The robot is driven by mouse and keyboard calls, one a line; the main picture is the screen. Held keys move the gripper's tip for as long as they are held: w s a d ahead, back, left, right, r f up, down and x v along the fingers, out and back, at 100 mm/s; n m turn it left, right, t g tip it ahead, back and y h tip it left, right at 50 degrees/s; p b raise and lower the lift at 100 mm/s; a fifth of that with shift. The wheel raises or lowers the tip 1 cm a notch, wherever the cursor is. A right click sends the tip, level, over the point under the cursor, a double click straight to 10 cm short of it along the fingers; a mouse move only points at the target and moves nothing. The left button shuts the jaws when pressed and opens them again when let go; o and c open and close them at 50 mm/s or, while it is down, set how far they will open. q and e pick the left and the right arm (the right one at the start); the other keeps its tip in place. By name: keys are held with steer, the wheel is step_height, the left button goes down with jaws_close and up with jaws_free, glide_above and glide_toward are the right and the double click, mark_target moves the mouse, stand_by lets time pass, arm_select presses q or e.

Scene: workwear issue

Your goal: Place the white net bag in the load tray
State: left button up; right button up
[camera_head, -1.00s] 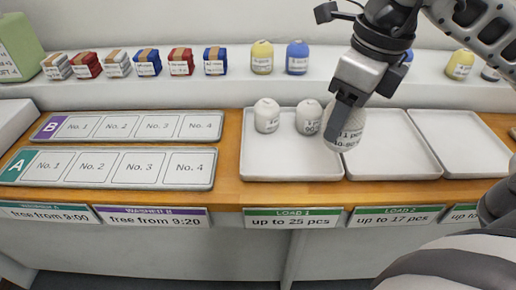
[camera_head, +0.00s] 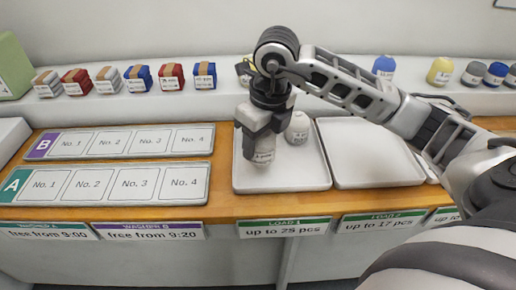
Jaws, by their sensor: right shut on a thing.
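A white net bag (camera_head: 263,156) with a printed label is in my right gripper (camera_head: 258,140), which points down over the left part of the LOAD 1 tray (camera_head: 300,177). The bag's lower part shows below the fingers. It is low over the tray floor; I cannot tell whether it touches. Another white bag (camera_head: 297,128) stands in the tray, just right of the gripper. The back left of the tray is hidden behind the gripper. My left gripper is not in view.
The LOAD 2 tray (camera_head: 375,165) on the right looks empty, partly covered by my right arm. Washer boards B (camera_head: 125,141) and A (camera_head: 105,184) lie to the left. Several coloured packs and bags line the back shelf (camera_head: 150,107). The tray's front right is clear.

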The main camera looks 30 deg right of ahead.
mark_target(258, 153)
steer(key=f, duration=0.3)
steer(key=shift+w+a+f+p, duration=0.15)
steer(key=shift+w+f+p, duration=0.05)
steer(key=shift+w+p, duration=0.2)
steer(key=shift+f, duration=0.25)
steer(key=shift+f, duration=0.2)
steer(key=o, duration=1)
